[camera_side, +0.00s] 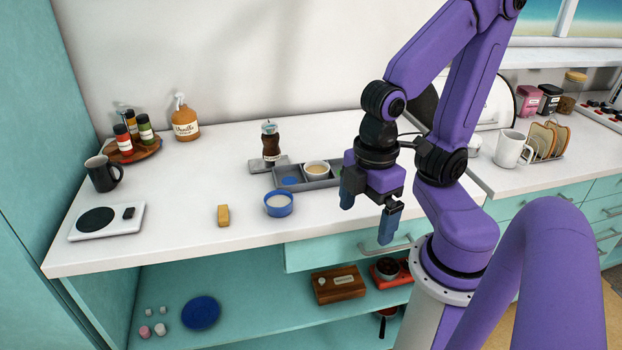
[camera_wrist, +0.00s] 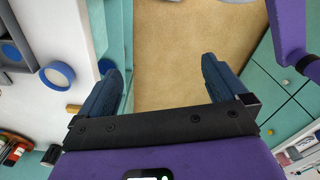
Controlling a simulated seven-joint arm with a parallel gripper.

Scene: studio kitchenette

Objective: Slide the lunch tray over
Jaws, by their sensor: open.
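The lunch tray (camera_side: 308,187) is grey with compartments and lies on the white counter near the back middle. A small cup with tan contents (camera_side: 316,167) stands in it, and a blue item (camera_side: 290,181) lies in its left compartment. Its right end is hidden behind my gripper (camera_side: 367,217). My gripper is open and empty, pointing down near the counter's front edge, to the right of the tray and nearer the camera. In the wrist view the tray (camera_wrist: 16,58) shows at the upper left, outside the open fingers (camera_wrist: 161,70), with floor between them.
A blue-rimmed bowl (camera_side: 279,205) and a yellow block (camera_side: 223,215) stand in front of the tray. A kitchen scale (camera_side: 107,221) and black mug (camera_side: 103,173) are at the left. The counter between scale and block is clear.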

